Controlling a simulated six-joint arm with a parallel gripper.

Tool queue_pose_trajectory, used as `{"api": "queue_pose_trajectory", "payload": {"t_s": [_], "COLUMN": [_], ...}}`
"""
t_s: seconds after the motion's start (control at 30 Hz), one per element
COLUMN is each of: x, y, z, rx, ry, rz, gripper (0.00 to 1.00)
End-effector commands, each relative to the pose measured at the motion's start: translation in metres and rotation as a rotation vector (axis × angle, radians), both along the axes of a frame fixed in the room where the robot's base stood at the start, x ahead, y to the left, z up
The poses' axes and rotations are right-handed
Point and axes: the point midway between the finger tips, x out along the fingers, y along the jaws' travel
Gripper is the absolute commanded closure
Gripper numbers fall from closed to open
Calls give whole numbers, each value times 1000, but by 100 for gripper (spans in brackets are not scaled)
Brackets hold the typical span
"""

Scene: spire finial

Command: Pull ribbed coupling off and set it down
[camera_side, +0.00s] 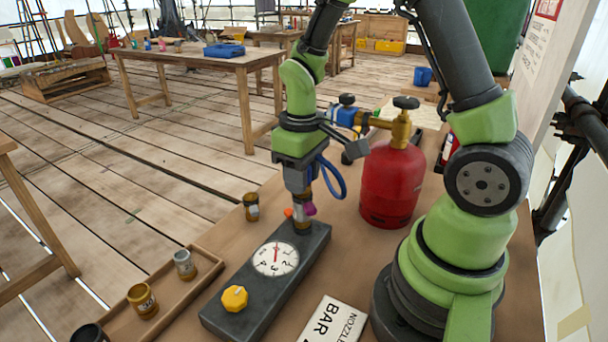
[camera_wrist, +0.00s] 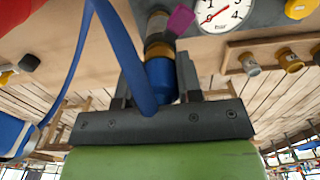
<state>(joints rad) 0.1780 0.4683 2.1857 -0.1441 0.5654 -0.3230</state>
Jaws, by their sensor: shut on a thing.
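The coupling (camera_side: 301,221) stands upright at the far end of the dark gauge block (camera_side: 225,309), with brass and pale bands and a magenta tab (camera_side: 310,209) on its side. In the wrist view the coupling (camera_wrist: 160,50) shows a blue barrel, then a dark and brass band and a pale section. My gripper (camera_side: 300,193) points down over it. In the wrist view my gripper (camera_wrist: 155,85) has its fingers on either side of the blue barrel, shut on it. The ribs cannot be made out. A blue hose (camera_side: 337,180) loops beside my gripper and hides part of the grip.
A red gas bottle (camera_side: 388,187) stands close on the right. A brass piece (camera_side: 251,207) stands on the table left of the block. A wooden tray (camera_side: 176,314) holds several similar pieces. The block has a dial (camera_side: 275,259) and yellow knob (camera_side: 235,298). A sign (camera_side: 331,322) lies in front.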

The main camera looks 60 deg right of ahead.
Motion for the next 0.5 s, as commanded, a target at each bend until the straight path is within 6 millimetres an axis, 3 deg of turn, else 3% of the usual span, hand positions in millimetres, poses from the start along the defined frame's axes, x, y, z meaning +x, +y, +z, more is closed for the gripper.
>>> {"api": "queue_pose_trajectory", "payload": {"t_s": [0.5], "x": [0], "y": [0], "z": [21], "rx": [0], "ry": [-2], "rz": [0], "gripper": [100]}}
